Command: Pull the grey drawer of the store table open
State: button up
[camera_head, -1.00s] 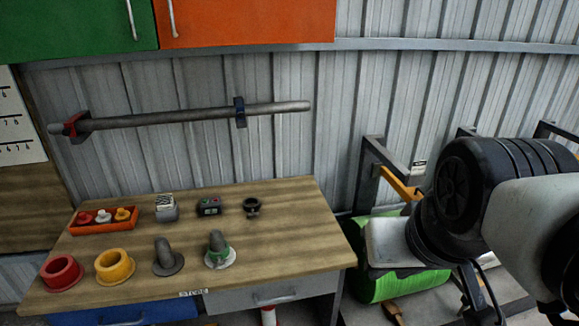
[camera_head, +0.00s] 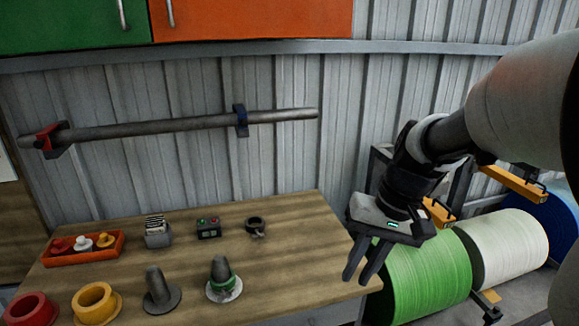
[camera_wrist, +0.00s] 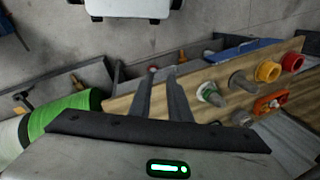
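The store table (camera_head: 300,262) has a wooden top, which also shows in the wrist view (camera_wrist: 213,78). Only a narrow strip of the grey drawer (camera_head: 338,314) shows under the front edge at the bottom of the head view. Its handle is out of that view, and how far it is drawn out cannot be told. My gripper (camera_head: 362,278) points down at the table's right front corner, empty, its two fingers apart. In the wrist view my fingers (camera_wrist: 162,82) stand apart in front of the table edge. I see no contact with the drawer.
On the table are an orange tray (camera_head: 82,256), a red ring (camera_head: 32,310), a yellow ring (camera_head: 97,303) and several grey fittings. A blue drawer front (camera_wrist: 245,48) shows in the wrist view.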

jog(key=w+d+f+m+y+b, duration=0.2)
jog(key=w+f+y+b, duration=0.2)
jog(key=f, duration=0.9)
jog(key=w+d+f+m+y+b, duration=0.15)
jog(key=w+f+y+b, duration=0.25)
jog(key=f, duration=0.8)
jog(key=w+d+f+m+y+b, duration=0.15)
jog(key=w+f+y+b, duration=0.3)
jog(key=f, duration=0.85)
jog(key=shift+m+t, duration=0.3)
jog(key=shift+m, duration=0.1)
jog(key=x, duration=0.5)
jog(key=b+x, duration=0.1)
jog(key=x, duration=0.5)
jog(key=s+b+x, duration=0.1)
jog(key=x, duration=0.5)
jog(key=shift+a+r, duration=0.25)
jog(key=shift+a, duration=0.1)
grip_shut()
